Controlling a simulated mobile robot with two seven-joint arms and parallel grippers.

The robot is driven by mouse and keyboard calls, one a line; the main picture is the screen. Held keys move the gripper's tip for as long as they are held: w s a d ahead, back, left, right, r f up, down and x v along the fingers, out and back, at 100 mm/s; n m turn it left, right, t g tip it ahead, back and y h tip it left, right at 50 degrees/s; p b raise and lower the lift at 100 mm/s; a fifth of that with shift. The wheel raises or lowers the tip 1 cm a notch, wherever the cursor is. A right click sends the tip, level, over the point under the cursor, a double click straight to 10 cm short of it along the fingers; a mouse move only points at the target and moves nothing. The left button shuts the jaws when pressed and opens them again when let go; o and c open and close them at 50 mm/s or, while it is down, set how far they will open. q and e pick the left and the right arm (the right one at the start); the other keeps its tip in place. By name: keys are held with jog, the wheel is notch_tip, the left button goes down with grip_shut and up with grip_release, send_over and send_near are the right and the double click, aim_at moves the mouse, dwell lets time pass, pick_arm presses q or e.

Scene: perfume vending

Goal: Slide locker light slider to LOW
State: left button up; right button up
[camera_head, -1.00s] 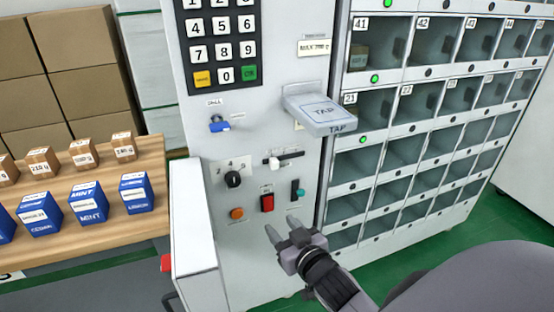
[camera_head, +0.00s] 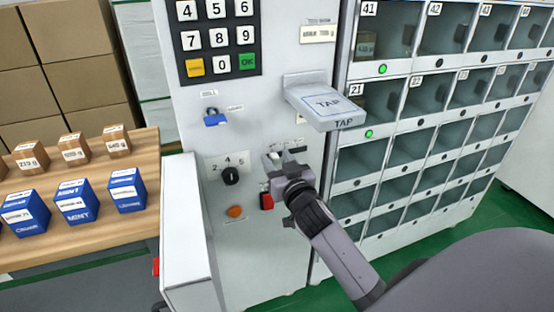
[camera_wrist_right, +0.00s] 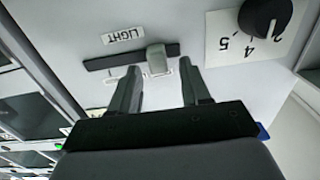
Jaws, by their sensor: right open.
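The locker light slider is a dark horizontal track (camera_wrist_right: 105,61) with a grey knob (camera_wrist_right: 157,58), beside a label reading LIGHT (camera_wrist_right: 124,35). In the right wrist view the knob sits right of the track's middle. My right gripper (camera_wrist_right: 159,70) is open, its two fingers pointing at the panel on either side of the knob, with no visible contact. In the head view my right gripper (camera_head: 279,160) is in front of the slider and hides most of it; a dark piece of the track (camera_head: 297,150) shows. My left gripper is not in view.
A rotary dial (camera_head: 231,175) and an orange button (camera_head: 235,211) are left of the gripper, and a red switch (camera_head: 266,201) is just below. The TAP card reader (camera_head: 325,105) juts out above. Locker compartments (camera_head: 394,150) stand to the right.

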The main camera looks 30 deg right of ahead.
jog(key=shift+w+d, duration=0.1)
jog(key=shift+w, duration=0.35)
grip_shut()
jog(key=d, duration=0.1)
jog(key=d+p, duration=0.1)
jog(key=d, duration=0.1)
jog(key=shift+s+d, duration=0.2)
jog(key=shift+s, duration=0.2)
grip_release()
